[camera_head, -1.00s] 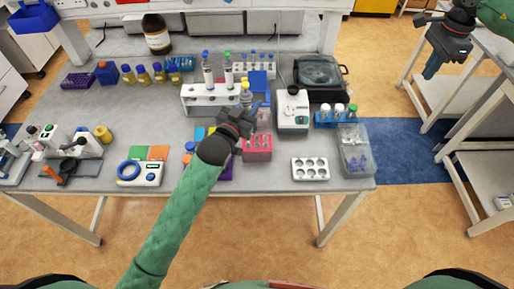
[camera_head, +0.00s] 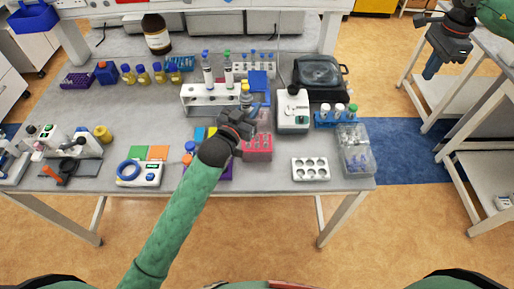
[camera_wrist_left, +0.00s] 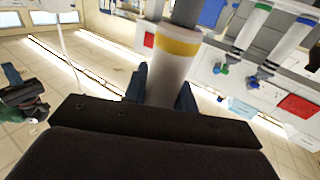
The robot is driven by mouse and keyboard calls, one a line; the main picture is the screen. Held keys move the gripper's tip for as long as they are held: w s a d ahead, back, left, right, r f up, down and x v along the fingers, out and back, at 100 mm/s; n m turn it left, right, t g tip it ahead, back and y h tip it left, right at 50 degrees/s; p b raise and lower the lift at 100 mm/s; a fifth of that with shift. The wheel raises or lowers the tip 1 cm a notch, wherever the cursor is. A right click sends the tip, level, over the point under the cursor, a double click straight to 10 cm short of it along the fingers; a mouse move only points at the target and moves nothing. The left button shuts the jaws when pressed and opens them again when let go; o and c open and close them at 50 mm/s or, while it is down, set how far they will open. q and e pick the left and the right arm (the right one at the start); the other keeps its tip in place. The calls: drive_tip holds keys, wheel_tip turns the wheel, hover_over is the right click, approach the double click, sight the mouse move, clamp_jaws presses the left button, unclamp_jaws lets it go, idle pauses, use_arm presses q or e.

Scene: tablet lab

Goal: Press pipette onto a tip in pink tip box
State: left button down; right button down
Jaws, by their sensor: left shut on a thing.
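My left gripper (camera_head: 247,112) is shut on a pipette (camera_head: 246,90) with a yellow top. In the left wrist view the pipette (camera_wrist_left: 172,60), with its yellow band, stands between the two fingers. The pink tip box (camera_head: 258,153) is on the table near its front edge. My gripper and the pipette are over its back left part. The pipette's lower end is hidden behind the gripper, so I cannot tell whether it touches a tip. My right gripper (camera_head: 432,66) hangs far off to the right, away from the table; its opening is unclear.
A white rack (camera_head: 200,97) with two more pipettes stands behind my gripper. A white device (camera_head: 292,112) is right of the pink box, and a white tray with holes (camera_head: 310,169) lies in front. A purple box (camera_head: 224,172) is partly hidden by my left arm.

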use_arm(q)
drive_tip(key=shift+f+b, duration=0.35)
drive_tip(key=shift+f, duration=0.6)
idle(2.4)
drive_tip(key=shift+r, duration=0.2)
drive_tip(key=shift+r+p, duration=0.6)
drive_tip(key=shift+r, duration=0.3)
wheel_tip(320, 180, up, 7)
drive_tip(key=shift+f, duration=0.2)
idle(0.5)
